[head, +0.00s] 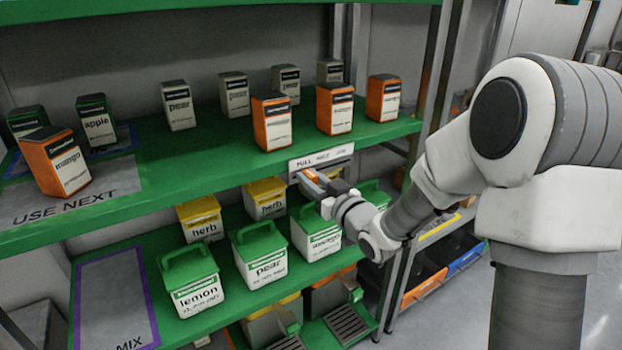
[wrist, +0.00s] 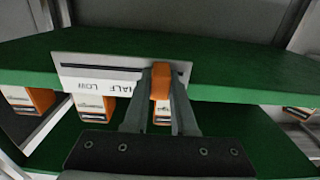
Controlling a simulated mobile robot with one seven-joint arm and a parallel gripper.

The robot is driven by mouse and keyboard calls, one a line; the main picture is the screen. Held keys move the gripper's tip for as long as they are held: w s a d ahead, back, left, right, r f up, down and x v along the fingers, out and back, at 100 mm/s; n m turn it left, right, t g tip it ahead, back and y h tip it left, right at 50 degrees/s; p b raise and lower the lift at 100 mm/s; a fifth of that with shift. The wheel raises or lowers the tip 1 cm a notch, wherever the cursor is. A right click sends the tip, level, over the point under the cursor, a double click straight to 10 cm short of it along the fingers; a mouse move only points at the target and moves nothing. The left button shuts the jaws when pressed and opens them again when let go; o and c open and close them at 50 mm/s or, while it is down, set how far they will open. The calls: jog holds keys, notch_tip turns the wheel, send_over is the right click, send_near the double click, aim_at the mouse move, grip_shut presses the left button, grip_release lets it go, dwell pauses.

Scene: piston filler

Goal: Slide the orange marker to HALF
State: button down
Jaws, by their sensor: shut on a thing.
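The white label plate (head: 322,159) is on the front edge of the upper green shelf. It reads FULL, HALF, LOW from left to right in the head view. In the wrist view the plate (wrist: 75,72) appears upside down, with LOW and HALF to the left of my fingers. The orange marker (wrist: 161,80) is at the plate's right end there, which is the FULL end, and it also shows in the head view (head: 310,175). My gripper (wrist: 161,92) is shut on the marker, one finger on each side. The FULL word is hidden in the wrist view.
Orange and white boxes (head: 271,121) stand on the upper shelf (head: 200,150) above the plate. Lidded bins (head: 259,258) stand on the lower shelf, below my gripper. The space along the plate's front towards LOW looks clear.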

jog(key=w+d, duration=0.1)
jog(key=d, duration=0.1)
jog(key=w+d, duration=0.1)
jog(key=d, duration=0.1)
jog(key=shift+w, duration=0.4)
jog(key=c, duration=0.7)
grip_release()
jog(key=shift+d, duration=0.1)
jog(key=b+v, duration=0.1)
jog(key=v, duration=1.6)
jog(key=shift+s+d, duration=0.15)
jog(key=shift+s, duration=0.05)
